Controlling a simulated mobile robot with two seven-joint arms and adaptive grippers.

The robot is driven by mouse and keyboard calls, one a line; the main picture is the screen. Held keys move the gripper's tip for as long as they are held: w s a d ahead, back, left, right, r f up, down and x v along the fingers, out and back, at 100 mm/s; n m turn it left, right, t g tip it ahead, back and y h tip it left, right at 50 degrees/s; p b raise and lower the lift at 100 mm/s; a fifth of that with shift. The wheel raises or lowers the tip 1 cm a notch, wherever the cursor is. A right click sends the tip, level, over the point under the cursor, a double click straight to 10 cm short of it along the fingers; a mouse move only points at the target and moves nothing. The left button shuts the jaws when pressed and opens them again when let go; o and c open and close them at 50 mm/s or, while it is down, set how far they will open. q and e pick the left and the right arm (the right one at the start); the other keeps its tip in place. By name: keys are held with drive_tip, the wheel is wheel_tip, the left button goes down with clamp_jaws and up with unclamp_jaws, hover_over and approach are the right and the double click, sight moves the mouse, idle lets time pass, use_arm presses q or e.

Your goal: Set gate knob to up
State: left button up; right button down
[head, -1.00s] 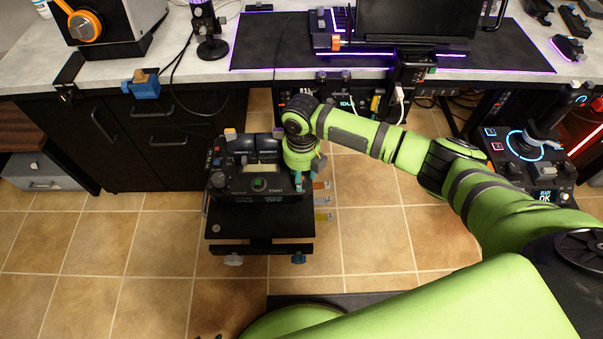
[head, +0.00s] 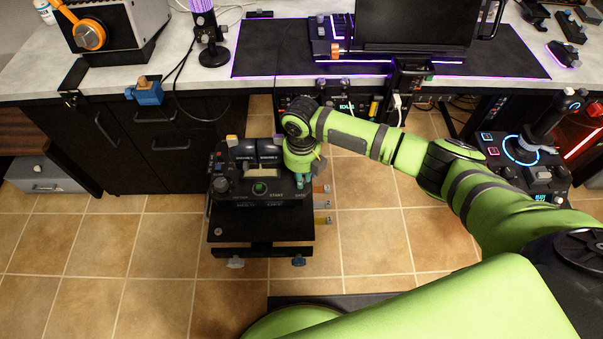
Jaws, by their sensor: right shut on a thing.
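The black control panel (head: 233,188) stands on a low black stand in the left middle of the head view. It has a green start button (head: 260,188), two dark upper blocks and a pale display. My right gripper (head: 303,179) points down at the panel's right end, with its fingers shut on a small part there. The gate knob is hidden by the fingers and wrist, so its setting cannot be read. My left gripper is out of view.
Behind the panel is a long grey desk (head: 190,75) with a dark mat and monitor. Coloured tabs (head: 321,204) stick out at the stand's right side. A joystick unit (head: 525,155) stands at the right. The tiled floor in front is open.

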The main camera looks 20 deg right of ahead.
drive_tip(key=shift+r, duration=0.15)
drive_tip(key=c, duration=1.1)
unclamp_jaws()
drive_tip(key=shift+c, duration=0.2)
drive_tip(key=shift+w+r, duration=0.1)
drive_tip(key=shift+r, duration=0.2)
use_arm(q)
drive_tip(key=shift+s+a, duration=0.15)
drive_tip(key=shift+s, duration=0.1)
use_arm(e)
wheel_tip(320, 180, up, 12)
drive_tip(key=shift+f, duration=0.25)
